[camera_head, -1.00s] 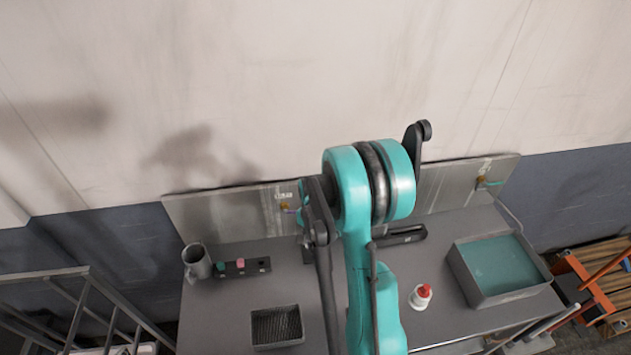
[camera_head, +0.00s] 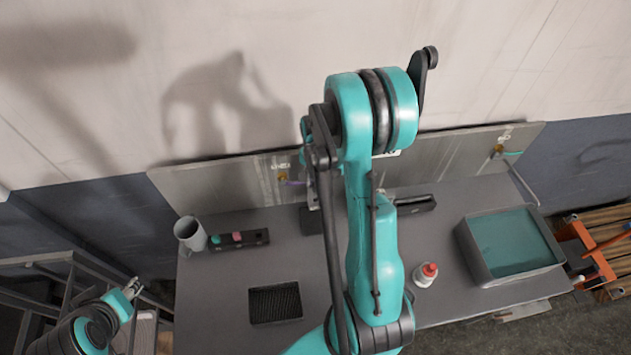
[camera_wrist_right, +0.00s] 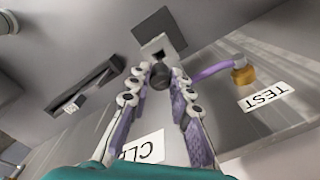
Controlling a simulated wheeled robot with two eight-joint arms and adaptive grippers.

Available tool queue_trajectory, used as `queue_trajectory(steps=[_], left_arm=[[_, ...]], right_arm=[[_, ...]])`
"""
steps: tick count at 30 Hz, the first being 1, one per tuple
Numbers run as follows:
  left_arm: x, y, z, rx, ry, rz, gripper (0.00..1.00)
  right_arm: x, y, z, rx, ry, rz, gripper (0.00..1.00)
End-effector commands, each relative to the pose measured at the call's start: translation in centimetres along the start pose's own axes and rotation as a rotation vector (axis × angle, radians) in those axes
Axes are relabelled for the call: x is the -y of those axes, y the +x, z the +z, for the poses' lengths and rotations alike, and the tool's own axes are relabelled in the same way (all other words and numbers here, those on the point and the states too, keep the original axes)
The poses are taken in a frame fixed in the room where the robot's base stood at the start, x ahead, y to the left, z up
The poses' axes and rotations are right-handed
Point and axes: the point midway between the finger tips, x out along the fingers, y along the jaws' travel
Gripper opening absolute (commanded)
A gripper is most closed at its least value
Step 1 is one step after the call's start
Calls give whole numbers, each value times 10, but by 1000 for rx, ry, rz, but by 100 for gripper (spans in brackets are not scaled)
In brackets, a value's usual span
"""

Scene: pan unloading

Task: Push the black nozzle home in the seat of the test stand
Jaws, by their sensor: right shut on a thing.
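In the right wrist view, my right gripper (camera_wrist_right: 161,70) is shut on the black nozzle (camera_wrist_right: 160,79), whose dark round body shows between the fingertips. A purple hose (camera_wrist_right: 213,69) runs from beside it to a brass fitting by the TEST label. The test stand (camera_wrist_right: 157,45), a grey block with a dark plate behind, is just beyond the fingertips; how deep the nozzle sits in its seat I cannot tell. In the head view the stand (camera_head: 311,221) is partly covered by my right arm, which hides most of the gripper. My left gripper (camera_head: 132,288) is at lower left, away from the table.
On the table are a grey mug (camera_head: 190,234), a dark strip with coloured pieces (camera_head: 250,238), a black mesh tray (camera_head: 275,304), a red-capped white bottle (camera_head: 426,275) and a grey bin (camera_head: 487,265). A dark slotted holder (camera_head: 415,204) is right of my arm. The front middle is clear.

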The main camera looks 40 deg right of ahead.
Motion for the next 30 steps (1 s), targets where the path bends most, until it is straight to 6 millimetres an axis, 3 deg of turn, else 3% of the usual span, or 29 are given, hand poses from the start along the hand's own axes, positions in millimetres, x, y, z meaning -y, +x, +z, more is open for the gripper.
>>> queue_trajectory(steps=[17, 30], left_arm=[[0, 21, 15, 0, 0, 0, 41], [0, 21, 15, 0, 0, 0, 41]], right_arm=[[0, 30, 0, 0, 0, 0, 0], [0, 29, 0, 0, 0, 0, 0]])
